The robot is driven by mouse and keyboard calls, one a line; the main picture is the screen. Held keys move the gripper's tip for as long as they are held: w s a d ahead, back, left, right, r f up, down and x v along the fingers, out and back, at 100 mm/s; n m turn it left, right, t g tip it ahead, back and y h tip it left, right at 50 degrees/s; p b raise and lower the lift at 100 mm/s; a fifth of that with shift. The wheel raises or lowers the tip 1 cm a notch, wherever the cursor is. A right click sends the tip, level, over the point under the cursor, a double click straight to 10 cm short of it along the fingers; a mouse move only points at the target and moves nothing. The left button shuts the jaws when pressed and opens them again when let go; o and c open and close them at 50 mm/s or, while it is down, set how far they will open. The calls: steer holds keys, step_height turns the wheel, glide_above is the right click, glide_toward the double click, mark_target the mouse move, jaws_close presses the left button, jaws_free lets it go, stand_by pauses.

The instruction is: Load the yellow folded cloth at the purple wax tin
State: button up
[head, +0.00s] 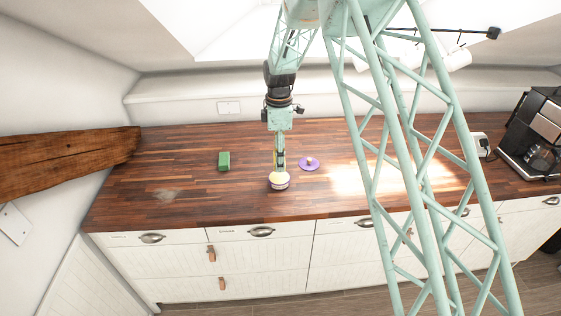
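The purple wax tin (279,187) stands on the wooden counter near its front edge, below my arm. A pale yellow round patch (278,178) shows at its top; I cannot tell whether this is wax, the yellow folded cloth, or both. My gripper (280,169) points straight down directly over the tin, its tip at or just above the pale patch. The fingers are narrow and too small here to show whether they are apart or hold the cloth. No separate yellow cloth shows elsewhere on the counter. A purple lid (309,164) with a pale knob lies right of the tin.
A green block (224,161) sits left of my gripper on the counter (180,150). A coffee machine (536,134) stands at the far right. A wooden beam (65,160) juts in at left. My lattice column blocks part of the right side.

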mark_target(279, 177)
steer(key=shift+f, duration=0.25)
steer(key=shift+f+b, duration=0.9)
steer(key=shift+f, duration=1.85)
steer(key=shift+s+f+b, duration=0.1)
steer(key=shift+f+b, duration=0.35)
steer(key=shift+f, duration=0.15)
stand_by(2.1)
steer(key=shift+r, duration=0.1)
steer(key=shift+r+p, duration=1.15)
steer(key=shift+r, duration=2.3)
